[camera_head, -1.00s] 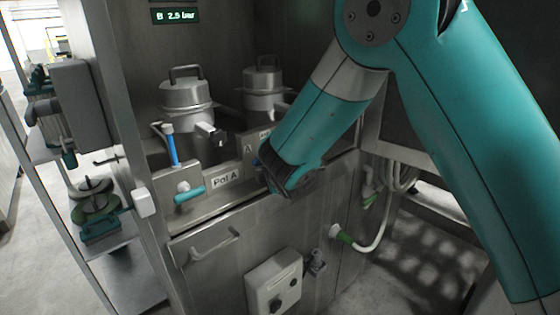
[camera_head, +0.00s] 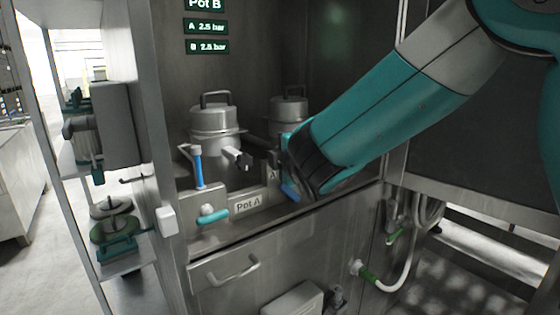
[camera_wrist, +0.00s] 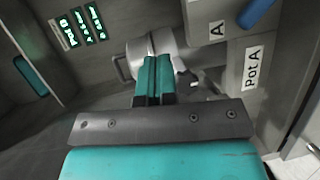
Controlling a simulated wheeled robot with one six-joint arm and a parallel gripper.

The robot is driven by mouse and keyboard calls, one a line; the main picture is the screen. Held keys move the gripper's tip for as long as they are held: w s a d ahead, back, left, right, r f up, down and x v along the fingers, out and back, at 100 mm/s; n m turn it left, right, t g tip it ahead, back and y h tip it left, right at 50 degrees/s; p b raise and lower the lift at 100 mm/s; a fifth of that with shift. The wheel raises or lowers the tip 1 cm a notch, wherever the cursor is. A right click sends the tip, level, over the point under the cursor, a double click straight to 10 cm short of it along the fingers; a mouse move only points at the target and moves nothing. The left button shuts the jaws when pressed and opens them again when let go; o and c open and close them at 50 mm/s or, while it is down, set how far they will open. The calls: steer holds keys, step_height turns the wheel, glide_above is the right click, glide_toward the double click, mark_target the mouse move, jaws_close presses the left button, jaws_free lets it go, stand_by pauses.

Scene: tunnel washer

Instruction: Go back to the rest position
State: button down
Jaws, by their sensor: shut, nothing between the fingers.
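My gripper (camera_wrist: 154,75) shows in the wrist view with its two teal fingers together and nothing between them. In the head view my gripper (camera_head: 290,160) is at the end of my teal and grey arm, in front of the washer's panel and to the right of the Pot A label (camera_head: 248,203). In the wrist view a metal pot (camera_wrist: 135,50) lies beyond the fingertips, and I cannot tell how far off it is. The Pot A label (camera_wrist: 252,68) is on the right there.
A lidded pot (camera_head: 214,130) stands left of my gripper, with a second pot (camera_head: 288,112) behind it. A blue-handled lever (camera_head: 198,168) and a teal handle (camera_head: 214,217) are on the panel. A shelf rack (camera_head: 122,262) stands at left. A hose (camera_head: 402,272) hangs at right.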

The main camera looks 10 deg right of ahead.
steer(key=shift+s+a, duration=0.65)
steer(key=s+f+m+g+y, duration=0.1)
steer(key=s+m+g, duration=0.4)
steer(key=s, duration=1.1)
steer(key=s+d+f+m+g+y+p, duration=0.1)
steer(key=s+f+m+g, duration=0.3)
steer(key=s+g, duration=0.7)
steer(key=s+m+y, duration=0.1)
steer(key=s+m, duration=0.1)
steer(key=s, duration=0.4)
steer(key=shift+s+f+m, duration=0.25)
steer(key=shift+f+m, duration=0.05)
